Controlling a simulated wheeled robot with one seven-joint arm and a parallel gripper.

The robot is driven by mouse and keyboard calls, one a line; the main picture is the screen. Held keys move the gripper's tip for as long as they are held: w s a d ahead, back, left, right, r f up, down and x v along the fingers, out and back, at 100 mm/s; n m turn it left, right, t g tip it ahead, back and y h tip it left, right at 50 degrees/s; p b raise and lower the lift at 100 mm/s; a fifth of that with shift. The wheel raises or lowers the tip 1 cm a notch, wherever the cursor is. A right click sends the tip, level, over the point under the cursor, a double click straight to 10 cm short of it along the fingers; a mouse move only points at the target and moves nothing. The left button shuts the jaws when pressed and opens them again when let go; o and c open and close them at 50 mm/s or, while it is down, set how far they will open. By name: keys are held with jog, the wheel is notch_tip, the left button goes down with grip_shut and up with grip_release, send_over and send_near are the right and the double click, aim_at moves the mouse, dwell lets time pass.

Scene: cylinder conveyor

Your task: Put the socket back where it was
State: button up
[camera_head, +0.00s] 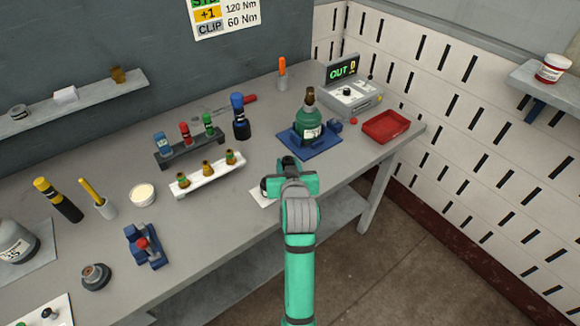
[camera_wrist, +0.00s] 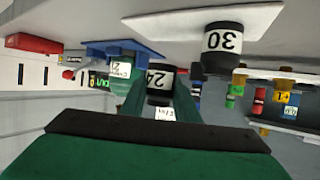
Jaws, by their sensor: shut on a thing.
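My gripper (camera_head: 290,178) is over the front edge of the bench, beside a white mat (camera_head: 261,199). In the wrist view, its green fingers (camera_wrist: 158,100) are shut on a dark socket (camera_wrist: 158,80) with a white band reading 24. The head view hides this socket behind my gripper. A black socket marked 30 (camera_wrist: 222,45) stands on the white mat (camera_wrist: 150,22) in the wrist view, apart from the held one. I cannot tell whether the held socket touches the mat.
A blue fixture (camera_head: 325,149) with a green valve body (camera_head: 309,126) stands behind my gripper. A display box (camera_head: 350,100) and red tray (camera_head: 386,126) are at right. A white rack (camera_head: 208,178) and a dark tool rack (camera_head: 190,152) stand left. Free bench lies between.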

jog(key=shift+w+d+f, duration=0.15)
jog(key=shift+w+f, duration=0.2)
jog(key=shift+f, duration=0.15)
jog(key=f, duration=0.3)
jog(key=shift+w+d+f, duration=0.1)
jog(key=shift+w, duration=0.3)
jog(key=shift+s+f, duration=0.1)
jog(key=shift+f, duration=0.1)
jog(key=shift+f, duration=0.1)
jog(key=o, duration=1.1)
jog(key=shift+f, duration=0.1)
jog(key=shift+d, duration=0.1)
jog(key=v, duration=1.2)
